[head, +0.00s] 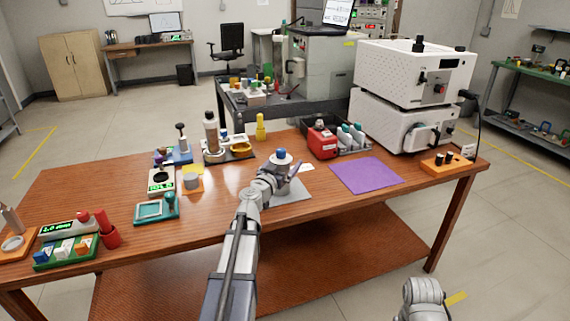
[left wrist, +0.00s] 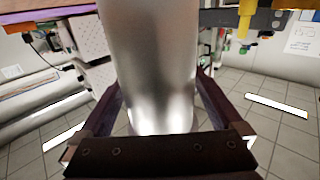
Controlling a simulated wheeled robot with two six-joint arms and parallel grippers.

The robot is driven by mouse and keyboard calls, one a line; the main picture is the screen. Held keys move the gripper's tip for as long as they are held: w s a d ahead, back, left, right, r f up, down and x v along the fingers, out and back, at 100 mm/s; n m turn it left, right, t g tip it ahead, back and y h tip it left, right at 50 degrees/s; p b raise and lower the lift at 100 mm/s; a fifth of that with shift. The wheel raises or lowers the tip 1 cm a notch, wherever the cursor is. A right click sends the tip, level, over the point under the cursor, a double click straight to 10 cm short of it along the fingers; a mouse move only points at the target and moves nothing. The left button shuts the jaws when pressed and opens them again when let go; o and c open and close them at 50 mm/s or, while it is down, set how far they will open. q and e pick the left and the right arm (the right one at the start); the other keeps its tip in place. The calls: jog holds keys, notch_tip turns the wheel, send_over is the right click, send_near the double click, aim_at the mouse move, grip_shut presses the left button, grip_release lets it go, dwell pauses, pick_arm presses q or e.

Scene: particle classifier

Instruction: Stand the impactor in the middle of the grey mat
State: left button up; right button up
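The impactor (head: 282,157) is a silvery cylinder with a blue top, over the back part of the grey mat (head: 293,196). My left gripper (head: 280,173) reaches it from the front left. In the left wrist view the silvery body (left wrist: 155,70) fills the space between the two dark fingers, which close on its sides. My arm and gripper hide the impactor's lower end and part of the mat, so I cannot tell whether it touches the mat. My right gripper is not in view; only a right arm link shows at the bottom right.
A purple mat (head: 366,175) lies to the right, and a red device (head: 322,143) stands behind. White stacked machines (head: 410,95) stand at the back right. A bottle stand (head: 212,135) and a scale (head: 161,180) are on the left. The table front near the mats is clear.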

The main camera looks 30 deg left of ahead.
pick_arm(q)
jog(key=shift+r+p, duration=0.3)
jog(key=s, duration=0.8)
jog(key=s+d, duration=0.1)
jog(key=s, duration=0.3)
jog(key=shift+f, duration=0.15)
